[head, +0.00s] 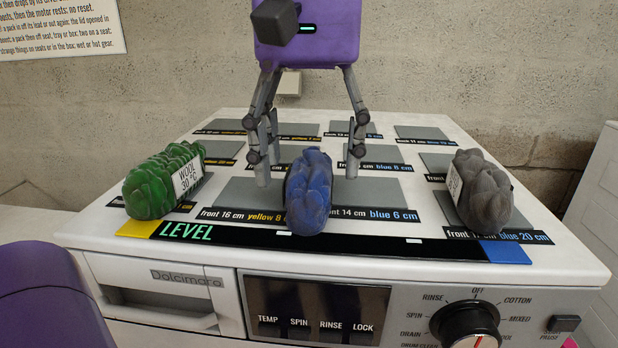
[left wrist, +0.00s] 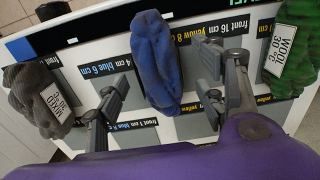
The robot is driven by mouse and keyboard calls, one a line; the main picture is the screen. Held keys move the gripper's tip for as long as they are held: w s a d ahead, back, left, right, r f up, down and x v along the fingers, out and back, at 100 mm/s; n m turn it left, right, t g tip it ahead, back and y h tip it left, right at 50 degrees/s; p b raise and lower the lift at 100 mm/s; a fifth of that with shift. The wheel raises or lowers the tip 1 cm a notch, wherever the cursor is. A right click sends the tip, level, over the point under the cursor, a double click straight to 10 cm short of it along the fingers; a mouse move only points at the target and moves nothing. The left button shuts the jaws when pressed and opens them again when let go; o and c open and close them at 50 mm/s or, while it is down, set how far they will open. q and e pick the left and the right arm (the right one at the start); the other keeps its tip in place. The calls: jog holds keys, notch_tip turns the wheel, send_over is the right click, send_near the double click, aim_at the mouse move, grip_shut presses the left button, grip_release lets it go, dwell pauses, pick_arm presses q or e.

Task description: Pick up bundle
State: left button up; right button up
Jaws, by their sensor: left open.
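A blue bundle (head: 309,192) lies lengthwise at the front middle of the white washing machine top (head: 160,226). My left gripper (head: 307,172) points down over it, open, one finger on each side, with gaps between fingers and bundle. In the left wrist view the blue bundle (left wrist: 157,62) lies between the spread fingers (left wrist: 166,98). A green bundle (head: 163,181) with a "WOOL 30°C" label lies at the left. A grey bundle (head: 482,190) with a white label lies at the right. Both also show in the left wrist view, green (left wrist: 293,50) and grey (left wrist: 40,98). My right gripper is not in view.
Several grey pads (head: 420,133) with printed labels lie in rows behind the bundles, bare. A black "LEVEL" strip (head: 350,246) runs along the front edge, with a yellow end (head: 138,229) and a blue end (head: 506,252). The control panel with a dial (head: 470,328) is below.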

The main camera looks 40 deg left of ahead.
aim_at(311, 158)
pick_arm(q)
jog(key=f, duration=0.3)
jog(key=shift+w+a+f, duration=0.1)
jog(key=shift+w+f, duration=0.1)
jog(key=shift+c, duration=0.2)
jog(key=c, duration=1.3)
jog(key=shift+r, duration=0.1)
